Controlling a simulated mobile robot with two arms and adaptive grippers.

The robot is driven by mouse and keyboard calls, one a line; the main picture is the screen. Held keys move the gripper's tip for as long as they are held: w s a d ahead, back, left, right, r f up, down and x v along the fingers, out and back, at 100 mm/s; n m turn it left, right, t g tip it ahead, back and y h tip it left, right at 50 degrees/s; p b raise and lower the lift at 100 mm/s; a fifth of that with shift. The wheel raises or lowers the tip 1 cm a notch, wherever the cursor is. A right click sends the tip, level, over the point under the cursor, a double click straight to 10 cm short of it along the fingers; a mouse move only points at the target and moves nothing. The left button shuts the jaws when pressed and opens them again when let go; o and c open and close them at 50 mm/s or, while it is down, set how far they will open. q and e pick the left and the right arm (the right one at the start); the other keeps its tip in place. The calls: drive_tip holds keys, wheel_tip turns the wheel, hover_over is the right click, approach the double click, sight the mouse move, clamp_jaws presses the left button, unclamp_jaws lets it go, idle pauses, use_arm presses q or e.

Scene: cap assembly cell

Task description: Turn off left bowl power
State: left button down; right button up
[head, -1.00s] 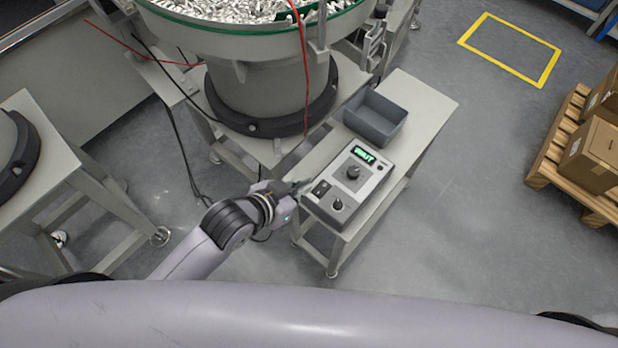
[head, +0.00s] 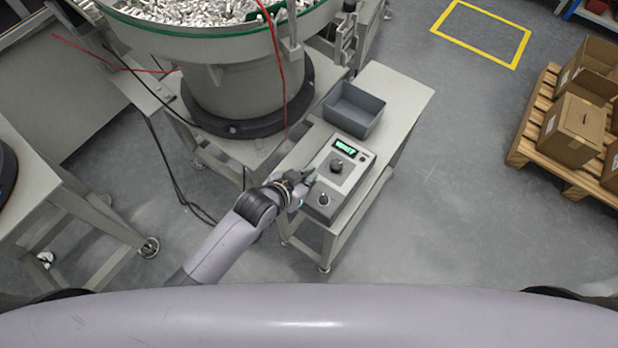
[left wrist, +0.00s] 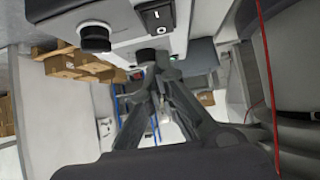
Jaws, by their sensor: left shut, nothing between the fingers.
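The grey control box (head: 359,174) stands on a narrow side table below the vibratory bowl (head: 225,45). It has a lit green display (head: 345,148), a black knob (head: 336,167) and a lower knob (head: 323,199). Its black rocker switch (left wrist: 157,16) shows in the left wrist view, marked with a white line and circle; in the head view my gripper hides it. My left gripper (head: 311,176) is shut and empty, at the left edge of the box by the switch. Its fingertips also show in the left wrist view (left wrist: 155,62). I cannot tell whether they touch the box. My right gripper is out of view.
A grey bin (head: 354,109) sits behind the box on the side table (head: 405,95). Red and black cables hang around the bowl stand. Cardboard boxes (head: 572,130) stand on a pallet at the right. The floor between is clear.

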use_arm(q)
drive_tip(key=shift+f, duration=0.95)
drive_tip(key=shift+w+f, duration=0.1)
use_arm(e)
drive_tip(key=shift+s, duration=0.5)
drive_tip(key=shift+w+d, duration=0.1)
use_arm(q)
drive_tip(key=shift+w+d+f, duration=0.1)
drive_tip(key=shift+d+f, duration=0.05)
drive_tip(key=shift+f, duration=0.15)
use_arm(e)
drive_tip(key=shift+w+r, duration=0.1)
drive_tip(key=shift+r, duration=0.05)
use_arm(q)
drive_tip(key=shift+p, duration=0.3)
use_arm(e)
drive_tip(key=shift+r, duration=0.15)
use_arm(q)
drive_tip(key=shift+s+a+p, duration=0.3)
drive_tip(key=shift+s+a, duration=0.05)
drive_tip(key=shift+s, duration=0.1)
drive_tip(key=shift+s+a+f, duration=0.1)
drive_tip(key=shift+s+a, duration=0.05)
drive_tip(key=shift+s, duration=0.1)
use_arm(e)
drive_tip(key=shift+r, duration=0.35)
